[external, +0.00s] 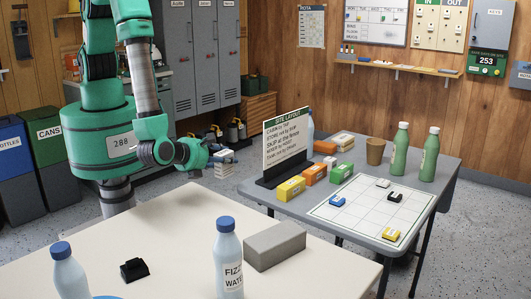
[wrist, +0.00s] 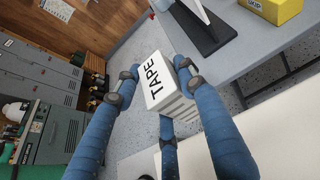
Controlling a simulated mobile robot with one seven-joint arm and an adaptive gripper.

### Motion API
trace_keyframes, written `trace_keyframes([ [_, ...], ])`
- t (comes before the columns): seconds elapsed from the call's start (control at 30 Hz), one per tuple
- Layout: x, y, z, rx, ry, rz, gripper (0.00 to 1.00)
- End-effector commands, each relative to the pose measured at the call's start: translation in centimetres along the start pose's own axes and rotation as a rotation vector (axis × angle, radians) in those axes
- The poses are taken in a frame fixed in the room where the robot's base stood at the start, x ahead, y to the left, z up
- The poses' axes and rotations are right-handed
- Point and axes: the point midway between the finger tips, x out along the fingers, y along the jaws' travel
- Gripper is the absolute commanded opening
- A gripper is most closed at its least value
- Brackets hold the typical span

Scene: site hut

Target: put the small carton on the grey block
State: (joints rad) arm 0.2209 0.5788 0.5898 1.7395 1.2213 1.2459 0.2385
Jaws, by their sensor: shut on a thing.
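The small carton (wrist: 160,81) is white, with the word TAPE on one face and stripes on its side. In the wrist view it sits between the blue fingers of my gripper (wrist: 154,84), which is shut on it. In the external view my gripper (external: 208,154) is beyond the cream table, and the carton (external: 224,163) shows small at its right, in the air. The grey block (external: 275,245) lies on the cream table near its right edge, beside a bottle. It is to the right of my gripper and nearer the camera, with its top bare.
A FIZZ WATER bottle (external: 229,262) stands just left of the block. Another bottle (external: 69,272) and a black object (external: 134,269) are farther left. A grey table (external: 425,187) behind holds a sign (external: 286,143), small boxes, a gridded board, a cup and green bottles.

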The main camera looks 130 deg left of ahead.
Motion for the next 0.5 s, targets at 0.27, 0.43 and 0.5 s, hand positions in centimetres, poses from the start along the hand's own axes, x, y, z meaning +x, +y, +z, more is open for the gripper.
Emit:
trace_keyframes([
  [0.27, -6.2, -9.5, 0.2, 0.149, 0.000, -0.362, 0.18],
  [0.43, -10.9, -14.1, -0.1, 0.230, 0.000, -0.553, 0.18],
  [0.5, -12.7, -15.5, -0.2, 0.257, -0.001, -0.617, 0.18],
])
